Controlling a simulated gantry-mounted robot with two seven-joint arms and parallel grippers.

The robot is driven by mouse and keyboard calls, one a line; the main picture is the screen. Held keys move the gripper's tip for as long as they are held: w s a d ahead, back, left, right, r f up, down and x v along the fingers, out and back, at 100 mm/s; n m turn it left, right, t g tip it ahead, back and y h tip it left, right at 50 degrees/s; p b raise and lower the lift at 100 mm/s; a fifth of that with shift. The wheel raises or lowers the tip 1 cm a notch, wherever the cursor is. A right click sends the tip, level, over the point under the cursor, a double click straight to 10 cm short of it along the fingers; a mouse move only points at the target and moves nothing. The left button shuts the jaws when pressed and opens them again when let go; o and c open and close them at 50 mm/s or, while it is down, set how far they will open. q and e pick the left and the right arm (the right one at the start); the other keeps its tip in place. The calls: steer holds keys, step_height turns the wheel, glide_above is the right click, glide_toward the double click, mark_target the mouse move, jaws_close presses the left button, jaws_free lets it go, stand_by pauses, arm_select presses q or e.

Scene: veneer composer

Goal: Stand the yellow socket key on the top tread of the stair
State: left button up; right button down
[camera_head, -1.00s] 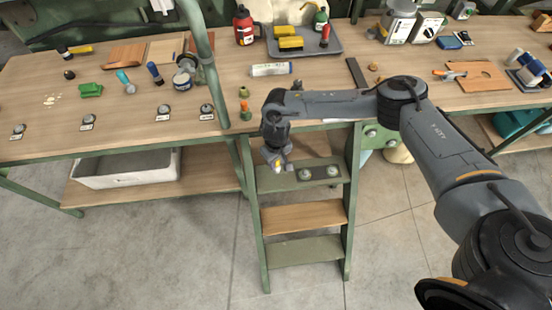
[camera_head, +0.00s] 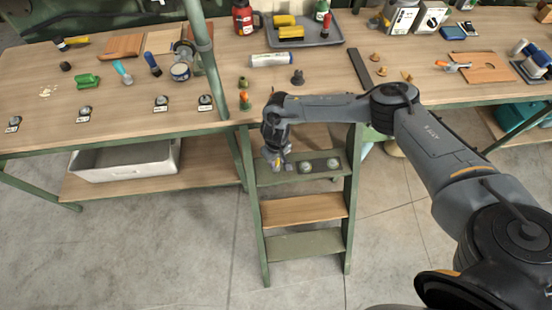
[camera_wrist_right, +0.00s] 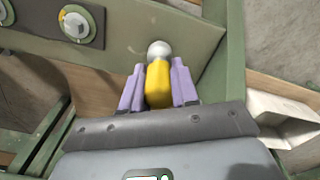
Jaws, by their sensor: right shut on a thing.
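The yellow socket key (camera_wrist_right: 158,85) has a yellow body and a silver round end. My right gripper (camera_head: 278,163) is shut on it, and the lilac fingers (camera_wrist_right: 158,88) clasp both sides of the yellow body in the wrist view. In the head view only a little yellow of the key (camera_head: 277,160) shows. The gripper is over the left part of the green top tread (camera_head: 318,176) of the stair. The silver end points at the tread (camera_wrist_right: 200,35). I cannot tell whether it touches. My left gripper is out of view.
Two round silver pieces (camera_head: 306,167) sit on dark plates at the tread's middle and right. Green stair rails (camera_head: 250,200) flank the tread. The workbench (camera_head: 130,110) behind carries many tools. A wooden tread (camera_head: 300,210) lies below, and a white bin (camera_head: 125,163) is left.

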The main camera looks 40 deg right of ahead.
steer(key=shift+f, duration=0.7)
steer(key=c, duration=0.8)
jaws_free()
steer(key=shift+r, duration=0.4)
step_height(320, 180, up, 9)
steer(key=p, duration=0.4)
steer(key=shift+f+p, duration=0.1)
steer(key=shift+p, duration=0.2)
steer(key=shift+r, duration=0.55)
steer(key=shift+s, duration=0.1)
